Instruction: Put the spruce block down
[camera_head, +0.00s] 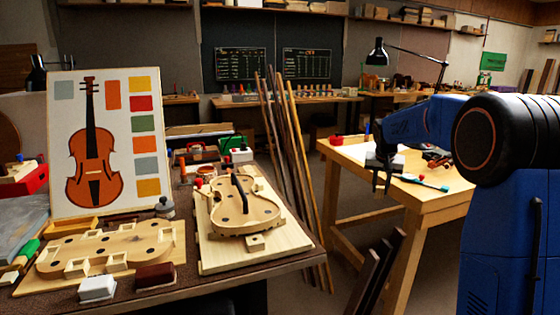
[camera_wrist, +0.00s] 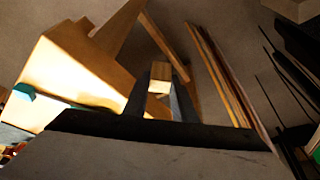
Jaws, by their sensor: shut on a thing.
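My gripper (camera_wrist: 160,95) is shut on a small pale wooden block, the spruce block (camera_wrist: 160,72), held between the fingertips in the wrist view. Behind the block the wrist view shows floor, with the pale table off to the left, so the block is held in the air. In the head view my gripper (camera_head: 381,186) hangs pointing down by the left edge of the right-hand table (camera_head: 440,198). On the left bench, a violin-shaped mould (camera_head: 108,246) with pale blocks lies on a board.
A white block (camera_head: 97,289) and dark brown block (camera_head: 155,275) sit at the left bench's front edge. A violin body on a board (camera_head: 245,212) lies beside the mould. Wooden strips (camera_head: 290,160) lean between the tables. A teal-handled tool (camera_head: 428,184) lies on the right-hand table.

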